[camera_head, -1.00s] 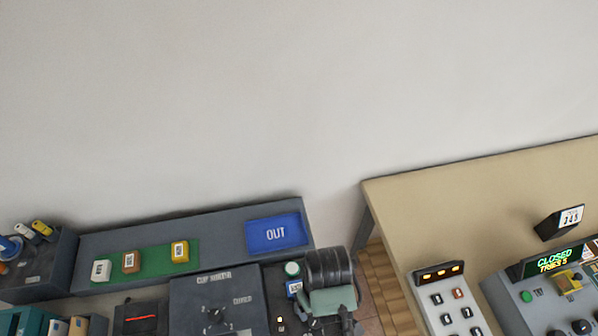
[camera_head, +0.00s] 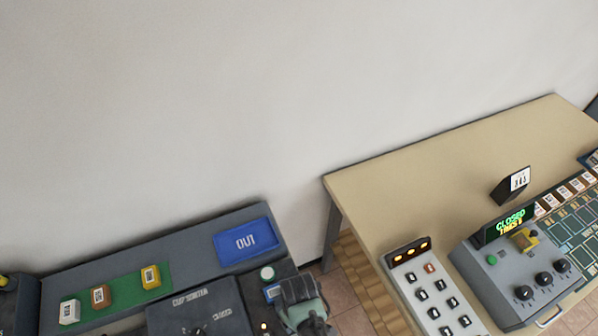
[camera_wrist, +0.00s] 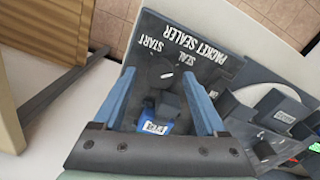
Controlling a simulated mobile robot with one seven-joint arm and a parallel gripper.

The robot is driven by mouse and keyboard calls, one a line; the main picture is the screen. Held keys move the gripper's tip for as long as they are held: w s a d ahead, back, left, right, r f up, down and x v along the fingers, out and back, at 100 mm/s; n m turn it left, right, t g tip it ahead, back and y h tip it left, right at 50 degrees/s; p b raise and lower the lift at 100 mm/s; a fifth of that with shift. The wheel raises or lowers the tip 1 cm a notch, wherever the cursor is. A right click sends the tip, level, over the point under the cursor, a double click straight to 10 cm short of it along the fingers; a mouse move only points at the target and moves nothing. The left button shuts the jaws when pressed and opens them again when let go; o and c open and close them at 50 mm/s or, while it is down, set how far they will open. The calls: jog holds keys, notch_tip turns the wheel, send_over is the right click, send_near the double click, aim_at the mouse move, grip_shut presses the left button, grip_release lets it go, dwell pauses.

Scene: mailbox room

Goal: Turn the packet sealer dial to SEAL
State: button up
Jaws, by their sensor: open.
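The packet sealer panel (camera_wrist: 207,42) fills the middle of the wrist view, its lettering PACKET SEALER, SEAL and START upside down. A dark round dial (camera_wrist: 160,70) with a white mark sits below the word SEAL. I cannot tell surely which word the mark points at. A blue packet with a white label (camera_wrist: 155,127) lies nearer my wrist. My gripper (camera_wrist: 158,75) is open, its two blue fingers on either side of the dial and packet in this view; contact with the dial is not clear. In the head view my wrist hides most of the sealer.
Left of the sealer in the head view stand a dark panel with a CLOSED mark (camera_head: 192,309), a blue OUT tray (camera_head: 243,240) and a green mat (camera_head: 112,293) with small labelled blocks. A beige table (camera_head: 400,190) with control boxes stands to the right, across a floor gap (camera_head: 345,290).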

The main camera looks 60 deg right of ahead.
jog(key=shift+f, duration=0.25)
grip_shut()
jog(key=shift+m, duration=0.7)
grip_release()
jog(key=shift+r, duration=0.1)
notch_tip(320, 180, up, 13)
dwell(0.6)
